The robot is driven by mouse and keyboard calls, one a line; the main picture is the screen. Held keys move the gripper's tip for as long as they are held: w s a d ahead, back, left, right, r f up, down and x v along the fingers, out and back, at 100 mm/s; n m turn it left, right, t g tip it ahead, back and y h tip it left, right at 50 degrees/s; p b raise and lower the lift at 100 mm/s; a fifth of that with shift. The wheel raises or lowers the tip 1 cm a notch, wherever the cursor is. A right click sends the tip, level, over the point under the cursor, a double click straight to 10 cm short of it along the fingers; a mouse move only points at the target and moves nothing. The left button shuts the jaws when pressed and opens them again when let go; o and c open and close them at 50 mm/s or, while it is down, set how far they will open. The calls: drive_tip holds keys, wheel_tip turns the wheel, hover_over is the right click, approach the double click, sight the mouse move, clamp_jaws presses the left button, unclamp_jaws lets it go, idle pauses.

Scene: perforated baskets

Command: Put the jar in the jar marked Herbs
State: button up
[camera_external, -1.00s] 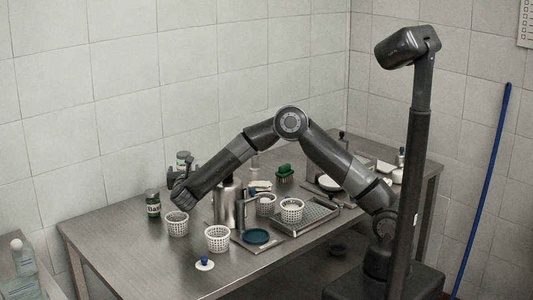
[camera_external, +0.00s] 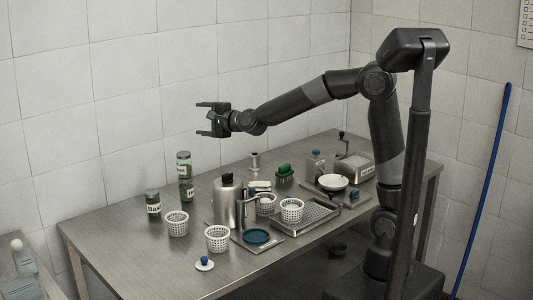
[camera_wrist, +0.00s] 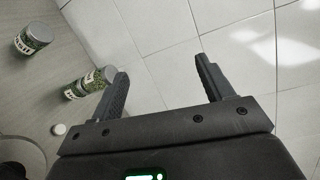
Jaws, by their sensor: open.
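Two green jars with dark lids stand at the back left of the steel table, one directly above the other and apparently stacked: the upper jar (camera_external: 183,166) and the lower jar (camera_external: 186,190). Their labels are too small to read. Another green jar (camera_external: 153,206), whose white label seems to read "Basil", stands in front to their left. The wrist view shows this single jar (camera_wrist: 33,38) and the stacked jars (camera_wrist: 88,84) beyond the left finger. My gripper (camera_external: 203,119) is open and empty, raised above and to the right of the stack.
White perforated baskets (camera_external: 177,224) stand near the jars and along the middle. The tiled wall lies behind. The table's front left is clear.

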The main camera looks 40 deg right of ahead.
drive_tip(key=s+d+f+n+g+h, duration=0.1)
drive_tip(key=s+d+f+n+g, duration=0.2)
drive_tip(key=s, duration=0.9)
drive_tip(key=s+d+f+n+g+h, duration=0.1)
drive_tip(key=s+d+f+n+g, duration=0.2)
drive_tip(key=s+d+n, duration=0.6)
drive_tip(key=s+d+f+n+g+h, duration=0.1)
drive_tip(key=s+d+f+n+g, duration=0.3)
drive_tip(key=s+d, duration=0.8)
drive_tip(key=s+n, duration=0.1)
drive_tip(key=s, duration=0.3)
drive_tip(key=shift+n+g, duration=0.3)
drive_tip(key=shift+n, duration=0.1)
